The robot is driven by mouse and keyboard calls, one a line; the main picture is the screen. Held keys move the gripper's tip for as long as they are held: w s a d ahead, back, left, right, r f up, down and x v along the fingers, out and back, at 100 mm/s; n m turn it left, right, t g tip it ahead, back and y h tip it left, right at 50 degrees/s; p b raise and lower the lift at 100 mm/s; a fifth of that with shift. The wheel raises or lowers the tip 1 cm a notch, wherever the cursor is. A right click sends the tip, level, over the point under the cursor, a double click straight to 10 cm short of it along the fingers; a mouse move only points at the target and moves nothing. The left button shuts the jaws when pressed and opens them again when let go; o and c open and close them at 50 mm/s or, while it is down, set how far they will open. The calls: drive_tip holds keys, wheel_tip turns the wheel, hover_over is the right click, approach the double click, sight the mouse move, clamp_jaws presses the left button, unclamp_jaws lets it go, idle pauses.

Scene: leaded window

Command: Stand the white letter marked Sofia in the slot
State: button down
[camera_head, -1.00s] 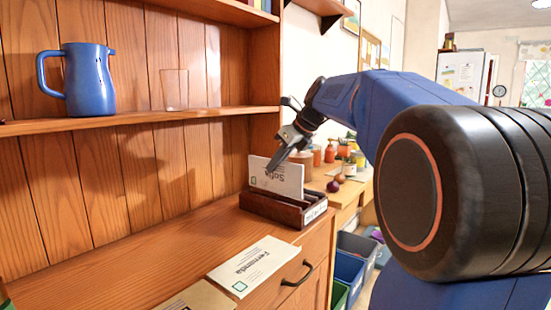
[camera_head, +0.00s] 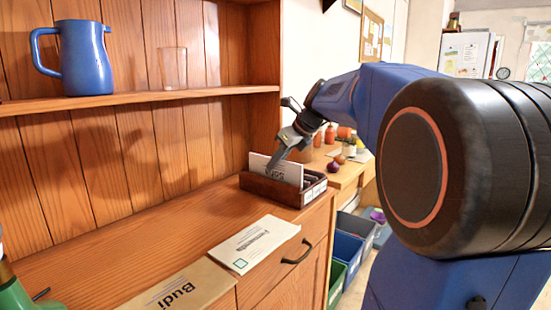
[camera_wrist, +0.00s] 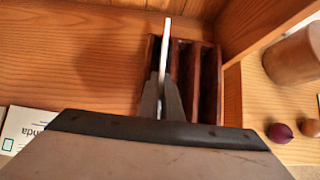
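The white letter marked Sofia (camera_head: 284,172) stands upright in the dark wooden rack (camera_head: 268,187), its lower part hidden behind the rack's front wall. In the wrist view, the letter shows as a thin white edge (camera_wrist: 165,50) in the leftmost slot of the rack (camera_wrist: 208,85). My gripper (camera_head: 276,163) is at the letter's upper edge. In the wrist view my gripper (camera_wrist: 161,88) has its two fingers close on either side of the letter, shut on it. The other slots look empty.
A letter marked Fernanda (camera_head: 256,240) and a brown envelope marked Budi (camera_head: 180,287) lie on the counter at the front. A blue jug (camera_head: 84,58) and a clear glass (camera_head: 173,68) stand on the shelf above. A purple onion (camera_wrist: 280,132) sits right of the rack.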

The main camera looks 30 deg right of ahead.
drive_tip(key=shift+f, duration=0.15)
drive_tip(key=c, duration=1.9)
unclamp_jaws()
drive_tip(key=shift+o, duration=0.2)
drive_tip(key=v, duration=1.7)
drive_tip(key=shift+s+d, duration=0.1)
drive_tip(key=shift+s, duration=0.1)
